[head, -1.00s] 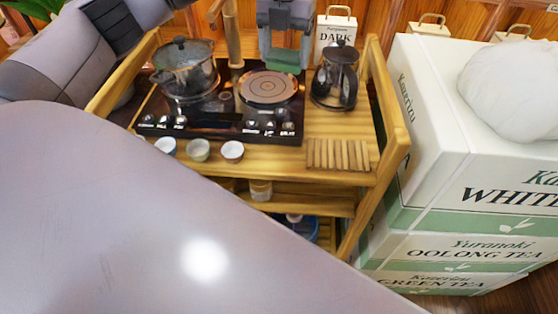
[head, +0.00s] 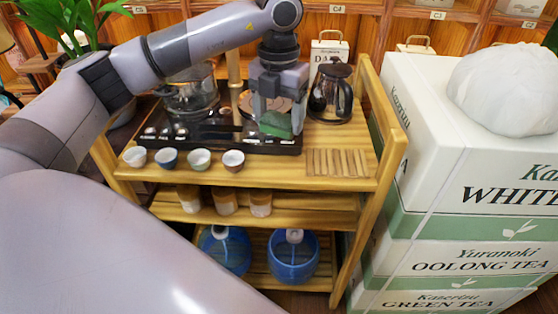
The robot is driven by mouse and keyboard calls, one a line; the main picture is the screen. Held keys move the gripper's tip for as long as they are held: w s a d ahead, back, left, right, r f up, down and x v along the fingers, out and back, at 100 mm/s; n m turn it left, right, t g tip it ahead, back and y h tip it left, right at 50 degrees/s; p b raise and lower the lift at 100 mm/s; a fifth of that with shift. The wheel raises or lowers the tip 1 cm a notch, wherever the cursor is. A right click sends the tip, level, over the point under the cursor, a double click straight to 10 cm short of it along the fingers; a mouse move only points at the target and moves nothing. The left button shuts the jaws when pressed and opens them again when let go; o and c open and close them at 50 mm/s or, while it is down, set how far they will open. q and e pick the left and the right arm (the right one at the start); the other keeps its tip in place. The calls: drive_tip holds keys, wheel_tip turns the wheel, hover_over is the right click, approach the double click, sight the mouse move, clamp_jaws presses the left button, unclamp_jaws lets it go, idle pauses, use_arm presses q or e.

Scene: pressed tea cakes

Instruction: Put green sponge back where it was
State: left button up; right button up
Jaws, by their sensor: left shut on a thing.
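The green sponge (head: 277,125) is in my left gripper (head: 279,115), whose fingers point down and are shut on it. In the head view the gripper and sponge are over the front right part of the black stove (head: 220,140), in front of the round burner plate (head: 262,104). I cannot tell whether the sponge touches the stove. My right gripper does not show.
The wooden cart (head: 345,140) has a glass pot (head: 190,95) at left, a kettle (head: 331,92) at right, several small cups (head: 199,159) along the front and a slatted rack (head: 337,162). Blue jars (head: 292,258) stand below. Stacked tea boxes (head: 430,150) flank the right.

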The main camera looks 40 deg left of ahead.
sight(279, 171)
use_arm(q)
wheel_tip(279, 171, down, 11)
drive_tip(key=shift+f, duration=0.15)
idle(0.4)
drive_tip(key=shift+f, duration=0.1)
drive_tip(key=o, duration=0.9)
drive_tip(key=shift+o, duration=0.2)
